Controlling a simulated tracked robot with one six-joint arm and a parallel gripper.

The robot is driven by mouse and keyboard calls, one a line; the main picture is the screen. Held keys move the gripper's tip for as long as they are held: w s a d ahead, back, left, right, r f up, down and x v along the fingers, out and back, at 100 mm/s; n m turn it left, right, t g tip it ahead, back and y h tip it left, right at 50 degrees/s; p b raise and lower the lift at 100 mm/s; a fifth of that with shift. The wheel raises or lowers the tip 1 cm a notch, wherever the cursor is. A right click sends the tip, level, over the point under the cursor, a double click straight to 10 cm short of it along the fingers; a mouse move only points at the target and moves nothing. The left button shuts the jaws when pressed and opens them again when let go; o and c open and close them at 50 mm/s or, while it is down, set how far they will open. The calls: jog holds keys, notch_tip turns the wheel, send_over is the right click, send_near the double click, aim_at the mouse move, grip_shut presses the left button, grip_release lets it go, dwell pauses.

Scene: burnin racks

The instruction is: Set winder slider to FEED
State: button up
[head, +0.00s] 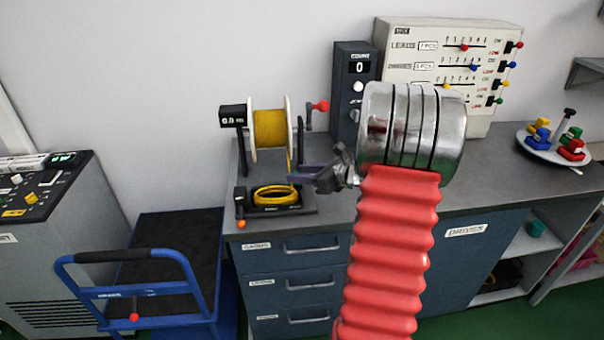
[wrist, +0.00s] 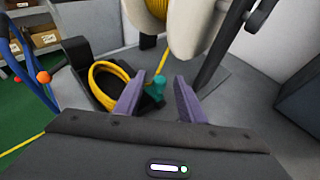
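The winder has a spool of yellow cable (head: 270,128) with a red-knobbed crank (head: 321,106) and a small display reading 0.0 (head: 233,117). A coil of yellow cable (head: 276,195) lies on its dark base (head: 302,208); the coil also shows in the wrist view (wrist: 97,88). An orange knob (head: 240,224) sits at the base's front left. My gripper (head: 303,175) is by the base's right side. In the wrist view its purple fingers (wrist: 159,88) are apart, with a teal knob (wrist: 157,84) showing between or just beyond the tips. I cannot tell contact, or read any FEED label.
A dark counter box (head: 354,85) and a cream panel of sliders (head: 445,65) stand behind my arm. A plate with coloured blocks (head: 550,150) is at right. A blue cart (head: 150,290) stands left of the workbench.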

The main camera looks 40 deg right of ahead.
grip_shut()
dwell(0.5)
